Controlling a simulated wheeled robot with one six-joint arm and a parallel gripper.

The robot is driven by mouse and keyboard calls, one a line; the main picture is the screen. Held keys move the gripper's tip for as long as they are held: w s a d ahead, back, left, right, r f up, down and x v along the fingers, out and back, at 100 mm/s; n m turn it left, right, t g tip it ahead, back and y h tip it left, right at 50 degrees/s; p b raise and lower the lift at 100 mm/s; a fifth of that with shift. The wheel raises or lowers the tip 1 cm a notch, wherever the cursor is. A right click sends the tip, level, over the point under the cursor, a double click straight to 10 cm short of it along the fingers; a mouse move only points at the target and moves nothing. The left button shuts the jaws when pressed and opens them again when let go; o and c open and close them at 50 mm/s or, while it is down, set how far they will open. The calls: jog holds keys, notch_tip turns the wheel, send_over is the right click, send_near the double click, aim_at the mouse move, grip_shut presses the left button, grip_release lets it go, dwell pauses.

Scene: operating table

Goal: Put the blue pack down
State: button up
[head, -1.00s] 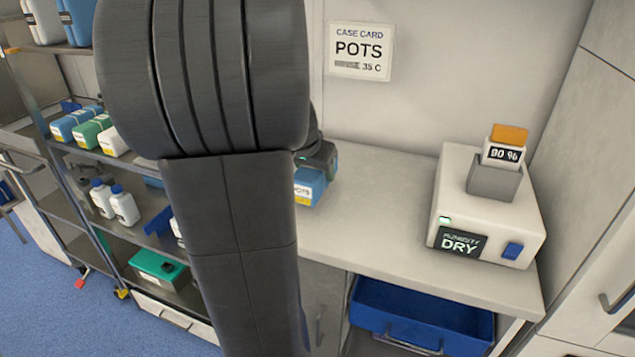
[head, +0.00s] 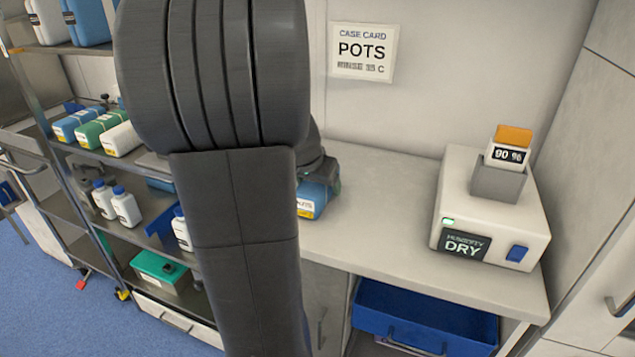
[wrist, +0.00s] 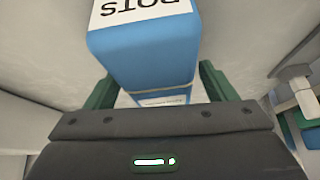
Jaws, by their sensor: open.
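The blue pack (head: 312,200) is on the light counter (head: 385,215), mostly hidden behind my arm in the head view. Its label reads POTS in the wrist view (wrist: 148,50). My gripper (wrist: 155,90) is open, with one green finger on each side of the pack. In the head view, my gripper (head: 326,178) is at the pack's upper right. The pack appears to rest on the counter, though its underside is hidden.
A white box with a DRY display (head: 490,225) stands at the counter's right. A blue bin (head: 425,320) is below the counter. A shelf rack (head: 100,160) with packs and bottles stands at left. The counter between pack and box is clear.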

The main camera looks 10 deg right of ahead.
jog(key=shift+a+r, duration=0.1)
jog(key=shift+r, duration=0.35)
jog(key=p+v, duration=0.1)
jog(key=v, duration=1)
jog(key=shift+s+r, duration=0.15)
